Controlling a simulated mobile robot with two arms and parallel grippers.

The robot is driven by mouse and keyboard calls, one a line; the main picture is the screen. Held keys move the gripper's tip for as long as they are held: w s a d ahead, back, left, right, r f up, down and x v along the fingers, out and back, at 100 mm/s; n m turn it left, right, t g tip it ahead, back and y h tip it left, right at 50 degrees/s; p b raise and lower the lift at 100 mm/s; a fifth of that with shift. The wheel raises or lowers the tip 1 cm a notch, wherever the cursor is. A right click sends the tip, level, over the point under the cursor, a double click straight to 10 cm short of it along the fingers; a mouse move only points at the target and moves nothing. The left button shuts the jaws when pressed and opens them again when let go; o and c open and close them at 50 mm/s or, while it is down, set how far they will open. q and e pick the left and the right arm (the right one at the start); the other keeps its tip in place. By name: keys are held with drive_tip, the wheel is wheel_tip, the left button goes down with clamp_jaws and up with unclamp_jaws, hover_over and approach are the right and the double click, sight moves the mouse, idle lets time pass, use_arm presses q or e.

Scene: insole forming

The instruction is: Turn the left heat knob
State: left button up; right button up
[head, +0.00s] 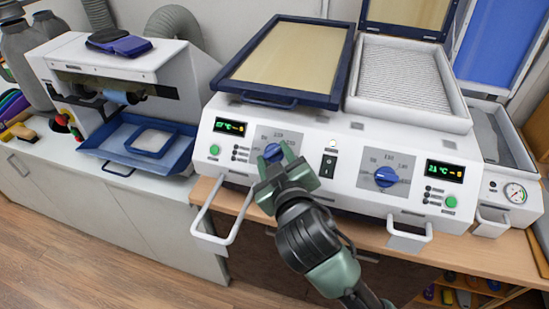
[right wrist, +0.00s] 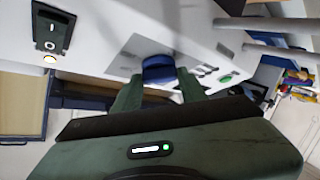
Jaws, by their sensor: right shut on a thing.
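The left heat knob (head: 273,152) is a round blue dial on a grey scale plate on the white machine's front panel. It also shows in the right wrist view (right wrist: 158,69). My right gripper (head: 275,158) is at this knob, with its two green fingers on either side of it, shut on it. In the right wrist view the fingertips (right wrist: 158,84) flank the knob. The fingers partly hide the knob and its scale in the head view. My left gripper is not in view.
A second blue knob (head: 386,177) is on the panel's right half. A black switch (head: 328,165) sits between the knobs. White handles (head: 222,222) stick out below the panel. A display (head: 230,127) is left of the left knob.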

drive_tip(key=shift+f, duration=0.45)
drive_tip(key=o, duration=1.2)
drive_tip(key=shift+o, duration=0.9)
drive_tip(key=shift+w+d+r, duration=0.1)
drive_tip(key=shift+r, duration=0.05)
drive_tip(key=shift+r, duration=0.1)
drive_tip(key=b+v, duration=0.1)
drive_tip(key=v, duration=0.6)
drive_tip(key=shift+s+b, duration=0.35)
drive_tip(key=shift+s, duration=0.05)
